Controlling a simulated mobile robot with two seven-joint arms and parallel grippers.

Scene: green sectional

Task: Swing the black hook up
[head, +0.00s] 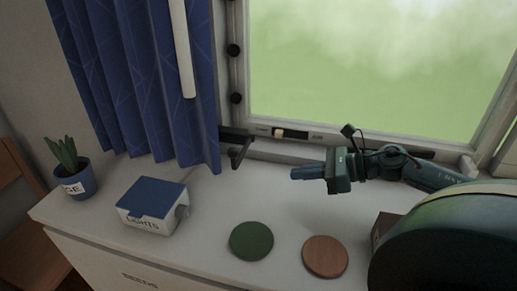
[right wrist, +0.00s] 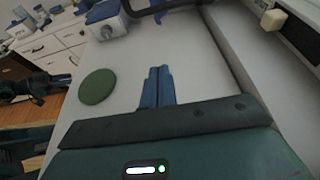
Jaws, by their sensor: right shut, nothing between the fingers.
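The black hook (head: 238,154) is on the wall strip below the window, beside the curtain's lower edge, its arm hanging down and outward. It also shows cut off at the top of the right wrist view (right wrist: 150,9). My right gripper (head: 293,173) is shut and empty above the counter, to the right of the hook and apart from it, its blue fingers pointing left. The fingers lie together in the right wrist view (right wrist: 159,72).
A slider panel (head: 291,133) is on the strip right of the hook. A blue curtain (head: 150,90) hangs left. On the counter (head: 205,215) are a blue-lidded box (head: 150,205), a potted plant (head: 72,177), a green disc (head: 251,241) and a brown disc (head: 325,256).

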